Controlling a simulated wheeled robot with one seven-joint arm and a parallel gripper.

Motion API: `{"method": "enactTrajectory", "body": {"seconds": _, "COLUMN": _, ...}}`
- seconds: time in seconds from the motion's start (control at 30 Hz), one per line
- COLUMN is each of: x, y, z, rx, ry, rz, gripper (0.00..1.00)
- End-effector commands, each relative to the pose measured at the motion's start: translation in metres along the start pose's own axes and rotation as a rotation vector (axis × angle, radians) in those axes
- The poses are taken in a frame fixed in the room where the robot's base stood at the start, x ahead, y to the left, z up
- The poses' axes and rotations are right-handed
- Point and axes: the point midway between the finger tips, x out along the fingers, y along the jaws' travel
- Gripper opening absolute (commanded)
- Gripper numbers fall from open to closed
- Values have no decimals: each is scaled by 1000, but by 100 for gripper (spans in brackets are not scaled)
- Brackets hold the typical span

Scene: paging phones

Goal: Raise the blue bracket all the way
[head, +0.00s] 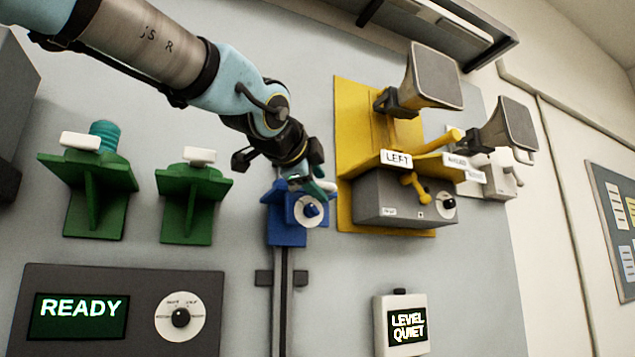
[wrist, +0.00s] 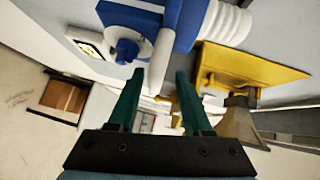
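The blue bracket (head: 286,230) sits on a vertical dark rail (head: 283,320) on the grey wall panel. It carries a white dial with a blue knob (head: 310,209). In the wrist view the blue bracket (wrist: 205,22) fills the top, with a white bar (wrist: 162,55) reaching down from it. My gripper (head: 318,184) is at the bracket's upper right in the head view, partly covering its top. In the wrist view my gripper (wrist: 158,78) has its two teal fingers apart, and the bar's end shows between them. I cannot tell whether they touch it.
Green brackets (head: 92,195) (head: 195,205) are at left. A yellow bracket (head: 355,130) with a grey box (head: 385,203) and a horn (head: 432,78) is close on the right. A dark crosspiece (head: 264,278) crosses the rail below. A READY panel (head: 125,290) and LEVEL QUIET unit (head: 400,355) are lower.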

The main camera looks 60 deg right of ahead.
Motion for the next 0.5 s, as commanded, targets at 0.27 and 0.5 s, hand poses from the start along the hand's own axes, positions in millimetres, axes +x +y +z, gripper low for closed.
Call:
{"method": "enactTrajectory", "body": {"seconds": 0.27, "x": -19, "y": 1, "z": 0, "rx": -1, "ry": -1, "rz": -1, "gripper": 50}}
{"method": "enactTrajectory", "body": {"seconds": 0.5, "x": -67, "y": 2, "z": 0, "rx": 0, "ry": 0, "rz": -3, "gripper": 50}}
